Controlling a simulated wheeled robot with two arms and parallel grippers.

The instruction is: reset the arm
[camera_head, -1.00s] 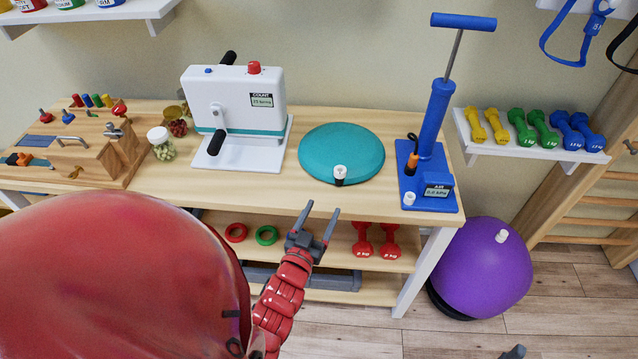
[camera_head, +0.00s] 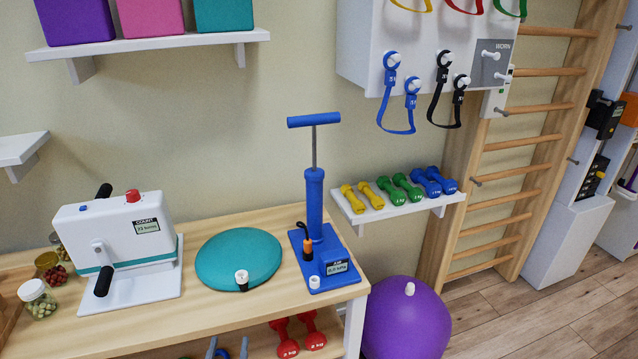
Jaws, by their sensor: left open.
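My left gripper (camera_head: 227,348) shows only as two grey-blue fingertips at the bottom edge of the head view. They stand apart with nothing between them. They are in front of the wooden table (camera_head: 215,324), near the red dumbbells (camera_head: 287,342) on its lower shelf. The rest of my left arm is cut off below the picture. My right gripper is not in the picture.
On the table stand a white crank machine (camera_head: 125,235), a teal disc (camera_head: 238,262) with a small white-capped piece, and a blue pump (camera_head: 314,215). Jars stand at left. A purple ball (camera_head: 405,322) is on the floor at right. Small dumbbells (camera_head: 400,186) rest on a wall shelf.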

